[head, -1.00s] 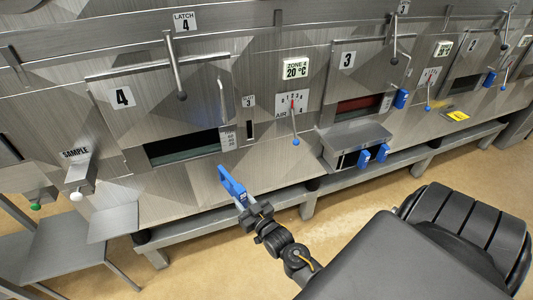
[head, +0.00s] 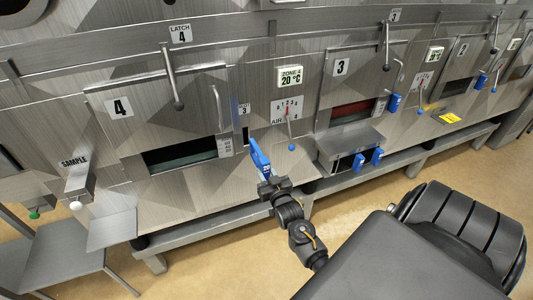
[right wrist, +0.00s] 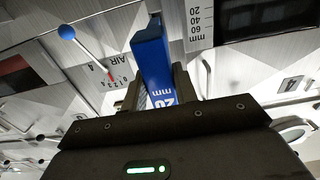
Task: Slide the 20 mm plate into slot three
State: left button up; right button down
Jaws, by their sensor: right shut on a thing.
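My right gripper (head: 270,184) is shut on the blue 20 mm plate (head: 260,158). The plate points up and away toward the hood front. In the right wrist view, the plate (right wrist: 153,62) stands between the fingers, with its "20 mm" print facing the camera. A narrow dark slot (head: 246,134) lies under a small "3" label (head: 244,109), right of door 4. The plate's tip is just below and right of this slot in the head view; I cannot tell whether they touch. My left gripper is not in view.
An air lever with a blue knob (head: 291,146) hangs close right of the plate. Door 4 (head: 160,110) is left, with an opening below it. A metal box (head: 349,145) with blue-ended plates is right. A support rail (head: 215,229) runs below.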

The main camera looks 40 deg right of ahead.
jog(key=shift+b+x, duration=0.95)
jog(key=shift+x, duration=1.8)
jog(key=shift+r+p, duration=0.1)
jog(key=shift+p, duration=0.3)
